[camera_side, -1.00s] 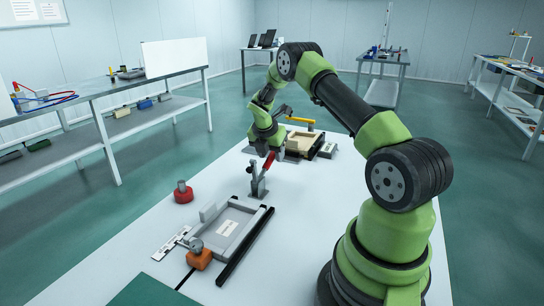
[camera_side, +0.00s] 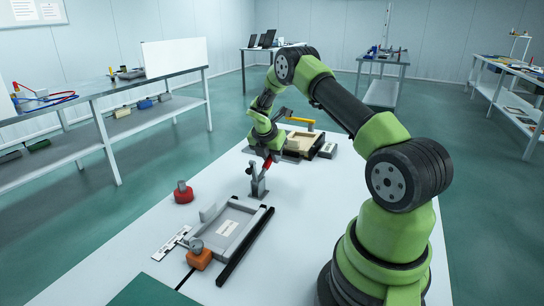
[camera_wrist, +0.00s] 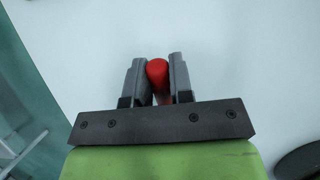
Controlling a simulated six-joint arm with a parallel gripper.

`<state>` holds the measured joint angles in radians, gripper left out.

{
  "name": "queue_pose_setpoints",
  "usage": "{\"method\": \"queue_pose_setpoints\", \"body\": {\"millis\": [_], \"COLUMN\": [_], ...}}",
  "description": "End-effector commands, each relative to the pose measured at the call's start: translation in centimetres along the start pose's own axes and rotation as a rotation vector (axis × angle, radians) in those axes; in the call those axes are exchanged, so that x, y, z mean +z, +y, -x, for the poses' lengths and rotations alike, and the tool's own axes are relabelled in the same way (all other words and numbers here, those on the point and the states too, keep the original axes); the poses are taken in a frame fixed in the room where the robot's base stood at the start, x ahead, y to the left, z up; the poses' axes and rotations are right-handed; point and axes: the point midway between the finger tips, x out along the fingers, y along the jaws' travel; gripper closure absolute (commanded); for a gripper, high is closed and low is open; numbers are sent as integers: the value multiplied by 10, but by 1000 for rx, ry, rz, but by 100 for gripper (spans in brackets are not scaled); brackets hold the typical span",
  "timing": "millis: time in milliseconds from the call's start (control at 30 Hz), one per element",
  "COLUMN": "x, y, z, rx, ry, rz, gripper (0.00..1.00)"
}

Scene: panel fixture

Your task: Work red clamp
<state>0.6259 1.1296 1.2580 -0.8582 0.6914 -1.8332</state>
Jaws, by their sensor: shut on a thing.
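The red clamp (camera_side: 259,180) stands on the white table beyond the grey panel fixture. Its grey base and upright metal body show in the side view, with the red handle (camera_side: 267,162) sticking up from it. My gripper (camera_side: 270,156) is at the handle. In the wrist view the red handle (camera_wrist: 157,72) sits between the two grey fingers of my gripper (camera_wrist: 156,80), which are shut on it. The clamp's lower parts are hidden in the wrist view. The grey panel fixture (camera_side: 228,228) lies on the table nearer the camera.
A red knob-topped block (camera_side: 183,193) stands left of the clamp. An orange one (camera_side: 199,257) is at the fixture's near corner. A black bar (camera_side: 245,247) runs along the fixture's right side. A wooden tray (camera_side: 303,143) is behind my gripper. Clear table lies right of the clamp.

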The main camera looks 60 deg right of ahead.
Motion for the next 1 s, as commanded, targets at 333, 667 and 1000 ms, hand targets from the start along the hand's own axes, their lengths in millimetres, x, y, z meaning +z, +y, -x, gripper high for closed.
{"method": "queue_pose_setpoints", "body": {"millis": [333,667,1000], "x": [-3,-6,-6], "y": [-2,-2,-2], "z": [17,30,30], "rx": [-8,-4,-2], "ry": [-198,-348,-357], "rz": [4,-1,-5], "gripper": [100,100,100]}}
